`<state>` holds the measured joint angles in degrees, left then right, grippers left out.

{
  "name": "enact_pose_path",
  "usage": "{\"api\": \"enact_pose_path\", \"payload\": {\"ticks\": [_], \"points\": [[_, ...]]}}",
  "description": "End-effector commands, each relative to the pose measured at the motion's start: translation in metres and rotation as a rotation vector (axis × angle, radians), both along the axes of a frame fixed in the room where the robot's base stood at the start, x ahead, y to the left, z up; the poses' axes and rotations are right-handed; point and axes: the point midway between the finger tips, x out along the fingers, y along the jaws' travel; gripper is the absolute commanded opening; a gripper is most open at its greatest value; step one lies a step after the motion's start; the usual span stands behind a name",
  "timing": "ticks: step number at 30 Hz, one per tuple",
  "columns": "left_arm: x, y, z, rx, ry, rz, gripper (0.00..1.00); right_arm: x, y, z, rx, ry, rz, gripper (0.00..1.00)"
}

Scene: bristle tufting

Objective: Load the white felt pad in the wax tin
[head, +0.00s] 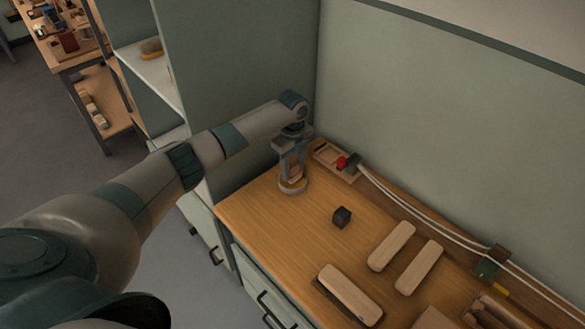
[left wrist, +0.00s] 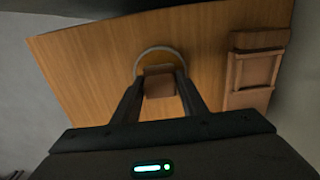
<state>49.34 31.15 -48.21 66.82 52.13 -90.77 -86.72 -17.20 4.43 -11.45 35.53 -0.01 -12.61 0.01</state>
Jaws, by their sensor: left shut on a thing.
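My left gripper (head: 292,168) reaches down over the round wax tin (head: 292,188) at the table's far left corner. Its fingers are shut on a small brown block (left wrist: 159,81), which also shows between them in the head view. In the left wrist view the pale rim of the tin (left wrist: 157,48) curves around the block's far side. The block's lower end is over or inside the tin; I cannot tell whether it touches the wax. No white felt face shows; the block's underside is hidden. My right gripper is out of view.
A wooden tray (left wrist: 231,73) stands right of the tin, with a red item (head: 341,162) at its end in the head view. A dark cube (head: 342,216) and several pale wooden blocks (head: 391,246) lie nearer. White cords run along the wall. A shelf unit (head: 225,80) rises behind the arm.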

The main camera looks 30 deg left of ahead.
Motion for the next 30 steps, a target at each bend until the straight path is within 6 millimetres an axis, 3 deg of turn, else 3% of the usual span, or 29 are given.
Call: {"api": "enact_pose_path", "payload": {"ticks": [30], "points": [[0.0,-0.0001,-0.007,0.0,0.0,0.0,0.21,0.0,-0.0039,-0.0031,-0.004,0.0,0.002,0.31]]}}
